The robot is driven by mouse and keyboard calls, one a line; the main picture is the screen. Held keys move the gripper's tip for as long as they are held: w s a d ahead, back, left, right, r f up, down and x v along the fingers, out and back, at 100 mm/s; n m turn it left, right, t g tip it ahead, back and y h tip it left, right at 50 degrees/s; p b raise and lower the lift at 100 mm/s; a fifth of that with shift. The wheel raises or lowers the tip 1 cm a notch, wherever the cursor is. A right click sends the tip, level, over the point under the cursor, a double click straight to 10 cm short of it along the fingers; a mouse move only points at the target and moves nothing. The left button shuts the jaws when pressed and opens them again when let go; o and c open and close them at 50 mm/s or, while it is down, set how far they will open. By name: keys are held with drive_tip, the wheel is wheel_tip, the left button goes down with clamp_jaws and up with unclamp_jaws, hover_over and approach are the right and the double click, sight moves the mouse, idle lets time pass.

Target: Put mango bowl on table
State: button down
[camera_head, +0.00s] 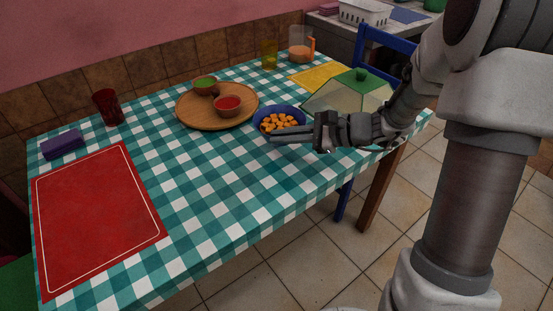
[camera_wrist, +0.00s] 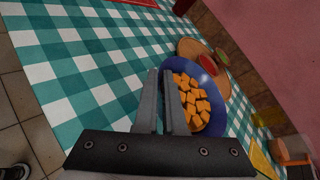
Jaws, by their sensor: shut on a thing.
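The mango bowl (camera_head: 287,107) is a blue bowl filled with orange mango cubes. It is over the right part of the table (camera_head: 205,165), which has a green and white checked cloth. In the wrist view the bowl (camera_wrist: 200,68) lies just beyond and right of the fingers. My gripper (camera_head: 273,138) is shut on the bowl's near rim, with one finger on each side of the bowl wall, as the wrist view shows (camera_wrist: 164,76). Whether the bowl's base touches the cloth cannot be told. The near side of the bowl is partly hidden by the fingers.
A round wooden board (camera_head: 190,119) with a green-filled and a red-filled bowl stands left of the mango bowl. A red mat (camera_head: 95,220) lies at the left; the front middle cloth is clear.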

drive_tip(key=shift+s+a+f+b, duration=0.2)
drive_tip(key=shift+f+b, duration=0.15)
drive_tip(key=shift+f, duration=0.45)
drive_tip(key=shift+s+a+f+b, duration=0.15)
drive_tip(key=shift+f+b, duration=0.15)
drive_tip(key=shift+f, duration=0.5)
drive_tip(key=shift+s+a+f+b, duration=0.2)
drive_tip(key=shift+f+b, duration=0.15)
drive_tip(key=shift+f, duration=0.45)
drive_tip(key=shift+f, duration=0.1)
drive_tip(key=c, duration=1.5)
unclamp_jaws()
drive_tip(key=shift+f, duration=0.15)
drive_tip(key=o, duration=0.5)
drive_tip(key=shift+r, duration=0.2)
